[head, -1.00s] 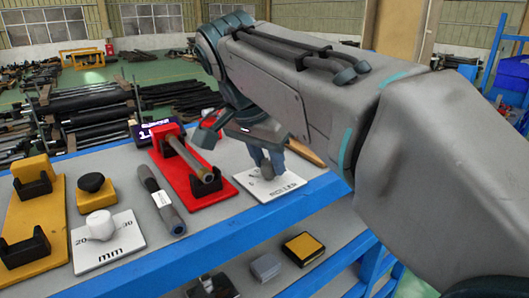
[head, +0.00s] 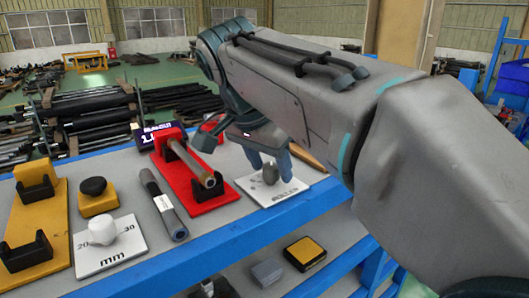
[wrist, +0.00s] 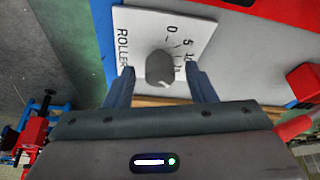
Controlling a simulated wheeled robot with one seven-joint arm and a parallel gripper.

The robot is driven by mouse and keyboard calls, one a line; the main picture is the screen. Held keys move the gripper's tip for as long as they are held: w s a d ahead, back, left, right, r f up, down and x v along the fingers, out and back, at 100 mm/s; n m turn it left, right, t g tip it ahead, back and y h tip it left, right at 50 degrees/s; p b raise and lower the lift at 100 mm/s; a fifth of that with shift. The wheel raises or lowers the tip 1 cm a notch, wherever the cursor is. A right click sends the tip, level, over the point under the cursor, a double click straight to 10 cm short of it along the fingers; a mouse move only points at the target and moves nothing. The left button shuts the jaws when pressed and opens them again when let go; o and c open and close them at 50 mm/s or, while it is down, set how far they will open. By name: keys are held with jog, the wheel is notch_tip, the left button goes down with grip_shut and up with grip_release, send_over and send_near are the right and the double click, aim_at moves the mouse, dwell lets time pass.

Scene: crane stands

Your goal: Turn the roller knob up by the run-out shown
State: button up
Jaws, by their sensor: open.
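The roller knob (head: 270,174) is a small dark grey knob on a white plate (head: 291,188) marked ROLLER, at the right of the bench top. In the wrist view the knob (wrist: 159,68) sits between my two fingers, with a light pointer mark on its lower right edge and a visible gap each side. My gripper (head: 268,165) is open around or just above it; I cannot tell the exact height. The run-out display (head: 158,136) is dark with a figure starting "1."; the rest is hidden behind the red stand.
A red stand (head: 213,195) holding a grey rod (head: 195,165) is left of the roller plate. A loose dark tube (head: 163,205), a white knob (head: 102,230) on an mm plate and a yellow stand (head: 30,250) are further left. A wooden-looking handle (head: 308,157) lies behind the plate.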

jog(key=p+v, duration=0.1)
jog(key=v, duration=1.2)
jog(key=shift+a+r, duration=0.2)
jog(key=shift+r, duration=0.1)
jog(key=shift+s, duration=0.1)
